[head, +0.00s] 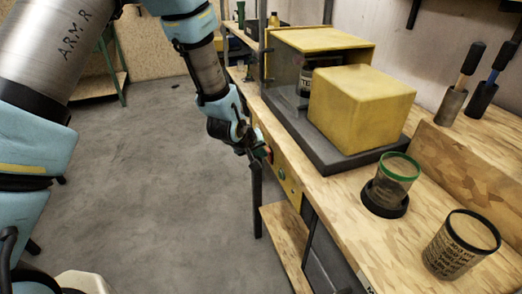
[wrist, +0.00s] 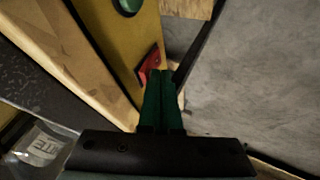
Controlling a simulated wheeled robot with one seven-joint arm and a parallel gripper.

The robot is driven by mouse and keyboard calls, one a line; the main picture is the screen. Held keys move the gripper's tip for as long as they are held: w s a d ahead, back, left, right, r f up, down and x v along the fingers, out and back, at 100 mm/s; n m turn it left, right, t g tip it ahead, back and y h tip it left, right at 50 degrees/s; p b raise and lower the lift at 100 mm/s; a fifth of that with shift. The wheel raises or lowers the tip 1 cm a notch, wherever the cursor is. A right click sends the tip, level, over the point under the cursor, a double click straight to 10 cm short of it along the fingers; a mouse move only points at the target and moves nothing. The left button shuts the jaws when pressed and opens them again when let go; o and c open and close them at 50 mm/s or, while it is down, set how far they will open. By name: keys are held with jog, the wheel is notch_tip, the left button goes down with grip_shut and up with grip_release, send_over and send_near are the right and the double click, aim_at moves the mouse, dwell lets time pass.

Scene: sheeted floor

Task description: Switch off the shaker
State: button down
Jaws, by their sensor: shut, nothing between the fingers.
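The shaker is a yellow housing (head: 360,105) on a dark grey base plate (head: 318,150), on the wooden bench. A jar with a white label (head: 305,80) stands in its open bay; the label also shows in the wrist view (wrist: 40,146). The yellow front panel (head: 290,187) below the bench top carries a green round button (head: 281,174), also in the wrist view (wrist: 127,5), and a red control (wrist: 147,64). My gripper (head: 262,153) is shut and empty. In the wrist view its green fingertips (wrist: 160,73) are right beside the red control; I cannot tell whether they touch it.
A green-rimmed cup (head: 398,172) sits in a dark ring holder (head: 385,198) on the bench, with a black-rimmed printed cup (head: 460,245) nearer. Two dark-handled tools (head: 471,62) stand by the wall. The grey floor (head: 160,170) left of the bench is clear.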

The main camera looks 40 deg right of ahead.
jog(key=shift+d, duration=0.1)
jog(key=shift+s+d, duration=0.15)
dwell(0.3)
jog(key=shift+r, duration=0.1)
jog(key=shift+r, duration=0.8)
